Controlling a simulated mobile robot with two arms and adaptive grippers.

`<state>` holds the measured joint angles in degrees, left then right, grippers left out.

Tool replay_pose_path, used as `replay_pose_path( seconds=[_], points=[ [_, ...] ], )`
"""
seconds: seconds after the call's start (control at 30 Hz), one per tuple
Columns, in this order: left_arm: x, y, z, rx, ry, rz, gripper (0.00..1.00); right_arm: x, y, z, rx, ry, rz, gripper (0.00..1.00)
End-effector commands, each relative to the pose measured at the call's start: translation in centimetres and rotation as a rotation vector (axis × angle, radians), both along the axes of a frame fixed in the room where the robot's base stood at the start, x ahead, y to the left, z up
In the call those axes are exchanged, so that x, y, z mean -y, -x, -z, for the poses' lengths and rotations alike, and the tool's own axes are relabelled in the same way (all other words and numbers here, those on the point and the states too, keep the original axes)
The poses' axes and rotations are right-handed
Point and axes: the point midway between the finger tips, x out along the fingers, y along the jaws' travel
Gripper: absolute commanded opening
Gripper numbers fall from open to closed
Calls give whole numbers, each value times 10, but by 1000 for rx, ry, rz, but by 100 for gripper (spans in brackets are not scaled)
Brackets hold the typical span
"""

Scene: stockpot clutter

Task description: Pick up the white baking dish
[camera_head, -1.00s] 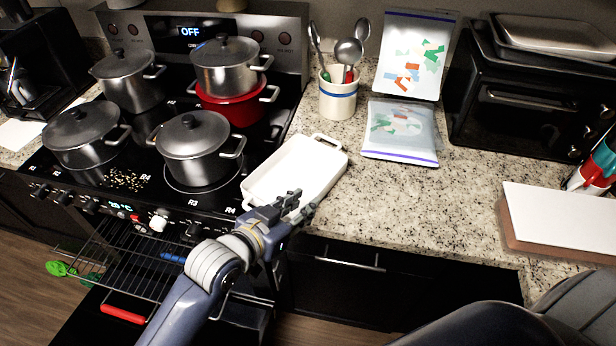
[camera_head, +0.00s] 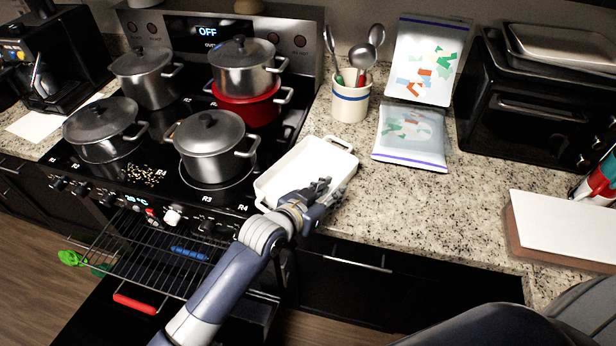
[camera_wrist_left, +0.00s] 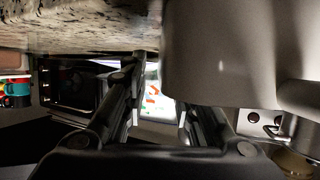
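The white baking dish (camera_head: 296,172) is a rectangular dish with end handles, on the counter just right of the stove in the head view. My left gripper (camera_head: 322,190) is at its near right corner and hides part of that side. In the left wrist view, the fingers of my left gripper (camera_wrist_left: 158,95) are apart with nothing visible between them. A large pale surface, which looks like the baking dish (camera_wrist_left: 225,50), fills the upper right there. I cannot tell whether a finger touches it. My right gripper is not in view.
Pots stand on the stove (camera_head: 245,198) to the left, one close by (camera_head: 210,150). A utensil crock (camera_head: 350,100) and a plastic bag (camera_head: 410,135) lie behind the dish. The open oven rack (camera_head: 150,255) juts out below.

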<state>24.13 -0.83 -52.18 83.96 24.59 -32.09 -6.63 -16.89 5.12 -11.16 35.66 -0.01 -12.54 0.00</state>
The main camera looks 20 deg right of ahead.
Motion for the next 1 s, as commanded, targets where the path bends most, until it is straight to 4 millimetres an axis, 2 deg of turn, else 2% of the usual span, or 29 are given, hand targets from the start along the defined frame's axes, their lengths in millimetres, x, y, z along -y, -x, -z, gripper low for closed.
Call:
replay_pose_path(
  seconds=[0.2,0.47,0.5,0.6,1.0],
  points=[
    [13,-8,6,2,0,1,26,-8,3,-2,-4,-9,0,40],
    [14,-9,7,2,-1,1,26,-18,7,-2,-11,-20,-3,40],
    [14,-9,7,2,-1,1,24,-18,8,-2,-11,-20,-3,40],
    [14,-9,7,1,-1,0,1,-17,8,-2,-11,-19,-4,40],
    [14,-9,6,3,1,1,0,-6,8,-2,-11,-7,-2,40]
  ],
)
